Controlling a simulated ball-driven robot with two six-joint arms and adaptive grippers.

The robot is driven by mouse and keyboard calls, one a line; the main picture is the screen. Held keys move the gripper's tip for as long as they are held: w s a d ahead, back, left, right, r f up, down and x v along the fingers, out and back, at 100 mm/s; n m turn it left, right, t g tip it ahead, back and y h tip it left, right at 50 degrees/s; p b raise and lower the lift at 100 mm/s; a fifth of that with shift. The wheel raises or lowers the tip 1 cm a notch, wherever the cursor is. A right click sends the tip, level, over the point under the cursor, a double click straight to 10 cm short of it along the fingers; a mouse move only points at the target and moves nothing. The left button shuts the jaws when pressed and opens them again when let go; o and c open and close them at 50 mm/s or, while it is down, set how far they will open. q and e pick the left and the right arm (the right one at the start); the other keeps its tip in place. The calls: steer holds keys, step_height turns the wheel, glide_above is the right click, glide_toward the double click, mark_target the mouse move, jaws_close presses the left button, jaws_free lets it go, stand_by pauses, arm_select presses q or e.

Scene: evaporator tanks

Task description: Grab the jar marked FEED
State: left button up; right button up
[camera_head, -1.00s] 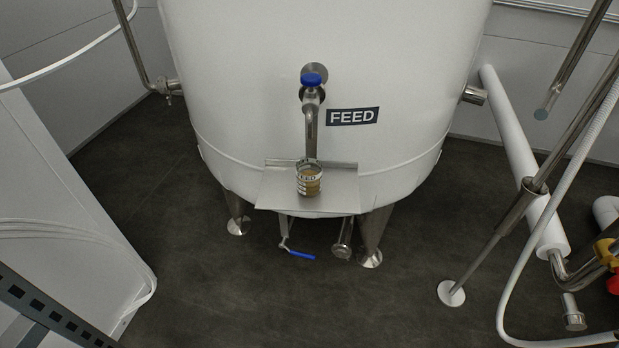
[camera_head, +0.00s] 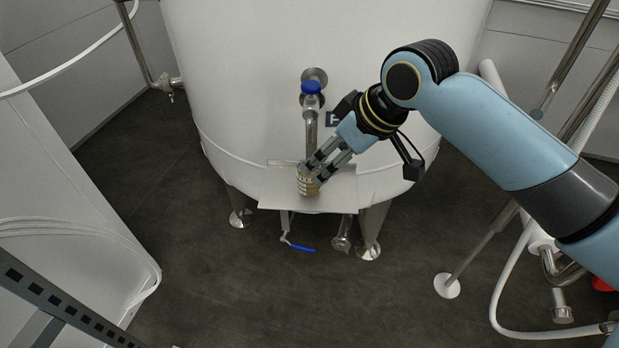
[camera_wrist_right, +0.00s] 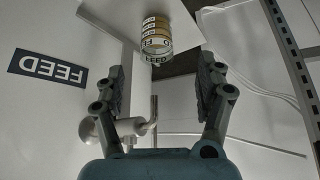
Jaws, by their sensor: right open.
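The FEED jar (camera_head: 307,187) stands on a small metal shelf (camera_head: 338,190) at the front of the white tank. It is a small glass jar with amber contents and a label. My left gripper is not in view.
The tank (camera_head: 240,90) has a tap with a blue knob (camera_head: 311,88) and a spout above the shelf. A FEED sign (camera_wrist_right: 47,68) is on the tank wall. A blue-handled valve (camera_head: 300,247) hangs below. A pole (camera_head: 480,260) and white hose stand at right.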

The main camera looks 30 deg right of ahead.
mark_target(309, 178)
steer(key=x, duration=0.6)
steer(key=b+x, duration=0.1)
steer(key=x, duration=0.2)
steer(key=shift+w+d+f, duration=0.15)
steer(key=shift+w+d, duration=0.05)
steer(key=shift+w, duration=0.1)
steer(key=c, duration=1.3)
steer(key=shift+c, duration=0.6)
